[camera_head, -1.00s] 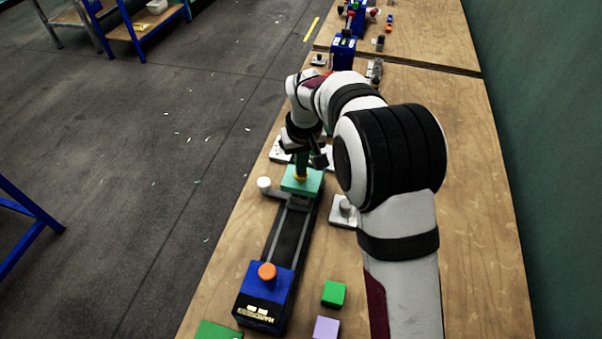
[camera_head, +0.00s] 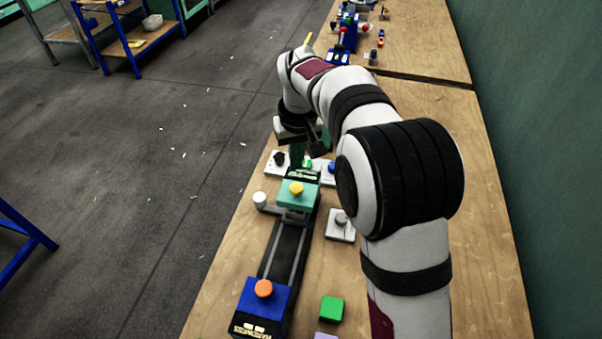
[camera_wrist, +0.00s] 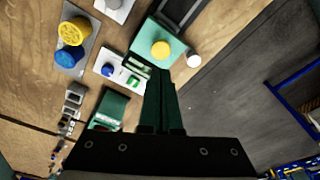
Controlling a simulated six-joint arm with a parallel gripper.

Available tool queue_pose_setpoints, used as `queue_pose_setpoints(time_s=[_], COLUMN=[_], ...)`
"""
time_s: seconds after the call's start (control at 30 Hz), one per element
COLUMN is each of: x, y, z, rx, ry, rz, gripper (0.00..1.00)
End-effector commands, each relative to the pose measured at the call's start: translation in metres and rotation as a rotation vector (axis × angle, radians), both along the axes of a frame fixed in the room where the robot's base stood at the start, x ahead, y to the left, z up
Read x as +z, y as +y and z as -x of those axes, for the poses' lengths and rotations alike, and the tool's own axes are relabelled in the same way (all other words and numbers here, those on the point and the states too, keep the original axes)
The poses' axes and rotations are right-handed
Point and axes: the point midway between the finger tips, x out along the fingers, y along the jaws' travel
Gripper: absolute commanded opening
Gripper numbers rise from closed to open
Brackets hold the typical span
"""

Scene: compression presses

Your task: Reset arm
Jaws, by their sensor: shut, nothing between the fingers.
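My gripper (camera_head: 298,160) is shut and empty. It hangs above the far end of a press, beyond its teal block (camera_head: 298,196). The teal block has a yellow knob (camera_head: 296,188) on top, which is clear of the fingers. In the wrist view my shut dark green fingers (camera_wrist: 158,78) point towards the teal block (camera_wrist: 150,38), and its yellow knob (camera_wrist: 160,49) shows in full. The press has a black rail (camera_head: 287,245) and a blue near-end block (camera_head: 262,298) with an orange knob (camera_head: 263,288).
A white knob (camera_head: 260,199) sits left of the teal block. A grey switch plate (camera_head: 340,226) lies to its right. A green cube (camera_head: 331,308) lies near the front. Other small devices (camera_head: 344,40) stand at the far end. A green wall (camera_head: 520,130) bounds the right side.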

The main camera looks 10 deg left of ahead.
Motion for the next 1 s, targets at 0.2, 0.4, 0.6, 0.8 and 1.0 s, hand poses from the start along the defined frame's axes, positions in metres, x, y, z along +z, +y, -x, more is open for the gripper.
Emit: queue_pose_setpoints(time_s=[0.2, 0.4, 0.6, 0.8, 1.0], x=[0.016, 0.063, 0.04, 0.024, 0.024], y=[-0.024, -0.144, -0.191, -0.195, -0.195], z=[0.014, 0.143, 0.28, 0.316, 0.315], rx=[-0.072, -0.515, -0.895, -0.997, -0.993], ry=[0.014, 0.122, 0.225, 0.256, 0.256], rz=[-0.009, -0.066, -0.119, -0.132, -0.131], gripper=[0.0, 0.0, 0.0, 0.0, 0.0])
